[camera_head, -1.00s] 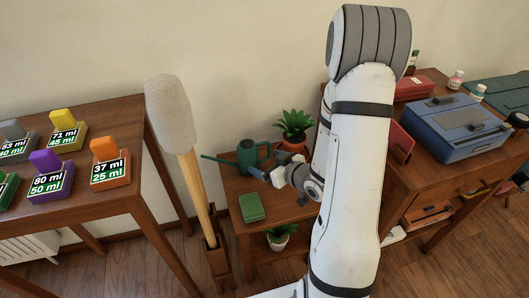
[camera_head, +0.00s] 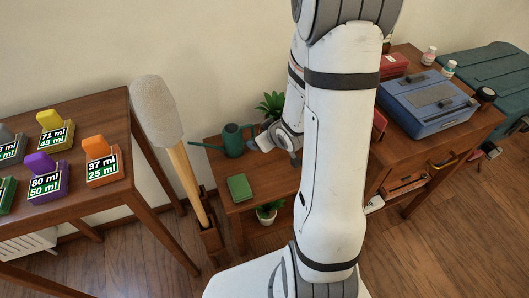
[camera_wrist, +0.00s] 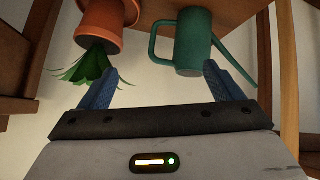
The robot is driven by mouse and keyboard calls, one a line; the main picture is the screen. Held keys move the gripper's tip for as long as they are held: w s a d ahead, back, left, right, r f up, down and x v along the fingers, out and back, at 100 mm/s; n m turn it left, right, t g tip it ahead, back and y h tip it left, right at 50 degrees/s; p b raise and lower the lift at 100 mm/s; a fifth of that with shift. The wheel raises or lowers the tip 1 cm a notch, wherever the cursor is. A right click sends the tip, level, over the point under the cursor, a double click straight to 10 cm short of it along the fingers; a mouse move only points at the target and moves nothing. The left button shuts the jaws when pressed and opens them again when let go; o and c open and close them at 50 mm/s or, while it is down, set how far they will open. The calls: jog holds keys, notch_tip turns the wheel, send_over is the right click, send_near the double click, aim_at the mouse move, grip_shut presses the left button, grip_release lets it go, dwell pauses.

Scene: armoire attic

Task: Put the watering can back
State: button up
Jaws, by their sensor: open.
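The green watering can (camera_head: 233,141) stands on the small low wooden table (camera_head: 275,175), its thin spout pointing left and its handle on the right. My gripper (camera_head: 263,140) is close to the can's right, handle side, partly hidden behind my arm. In the wrist view, which looks upside down, the can (camera_wrist: 192,42) hangs beyond the fingertips, handle at left and spout at right. My gripper's blue fingers (camera_wrist: 160,85) are spread, with nothing between them. Whether any finger touches the can is unclear.
A potted plant (camera_wrist: 102,22) stands beside the can, near the left finger in the wrist view. A green box (camera_head: 240,188) lies at the table's front left. A padded-head pole (camera_head: 160,110) stands left of the table. A blue typewriter-like machine (camera_head: 428,105) sits on the right desk.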

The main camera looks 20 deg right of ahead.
jog(key=s+a+r+m+g, duration=0.2)
jog(key=s+a+r+g, duration=0.1)
jog(key=s+r, duration=0.4)
jog(key=s+a+r+m+g+h, duration=0.1)
jog(key=s+a+r+g, duration=0.3)
jog(key=s+r, duration=0.4)
jog(key=s+m, duration=0.1)
jog(key=s, duration=0.2)
jog(key=shift+s+a+g, duration=0.15)
jog(key=shift+s+g, duration=0.15)
jog(key=shift+s, duration=0.05)
jog(key=shift+r, duration=0.1)
